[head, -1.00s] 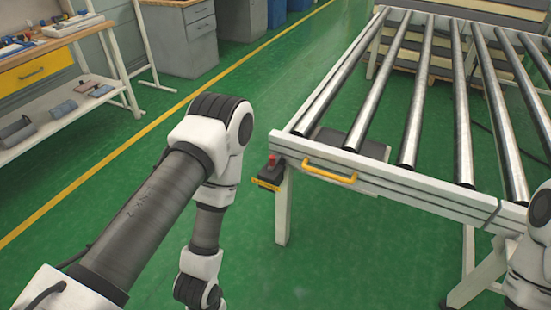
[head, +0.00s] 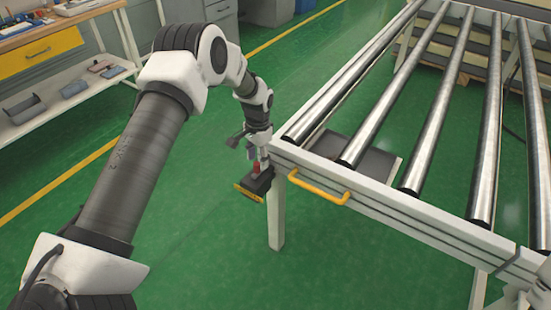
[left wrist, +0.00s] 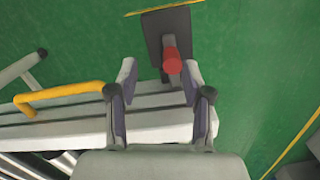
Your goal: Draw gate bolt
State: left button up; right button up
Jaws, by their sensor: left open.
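The gate bolt has a red knob (head: 256,168) on a dark bracket (head: 259,184) with a yellow edge, at the near left corner of the roller conveyor frame (head: 400,222). My left gripper (head: 258,153) is right above the knob, pointing down at it. In the left wrist view the red knob (left wrist: 172,62) shows between the fingertips of the open left gripper (left wrist: 158,74), closer to the right finger. I cannot tell whether a finger touches it. My right gripper is not in view.
A yellow handle (head: 320,190) sticks out from the conveyor's front rail, right of the bolt. A white leg (head: 276,215) stands below the corner. A workbench (head: 60,75) is at the far left. The green floor between is clear.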

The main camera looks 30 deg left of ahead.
aim_at(256, 164)
pick_arm(q)
jog(key=shift+w+a+r+t, duration=0.15)
jog(key=shift+w+a+r, duration=0.2)
jog(key=shift+r, duration=0.15)
jog(key=shift+w+a+r+t, duration=0.15)
jog(key=shift+w+a+r, duration=0.2)
jog(key=shift+r, duration=0.15)
jog(key=shift+s+r, duration=0.1)
jog(key=shift+s, duration=0.2)
notch_tip(256, 164, down, 7)
jog(key=shift+f, duration=0.1)
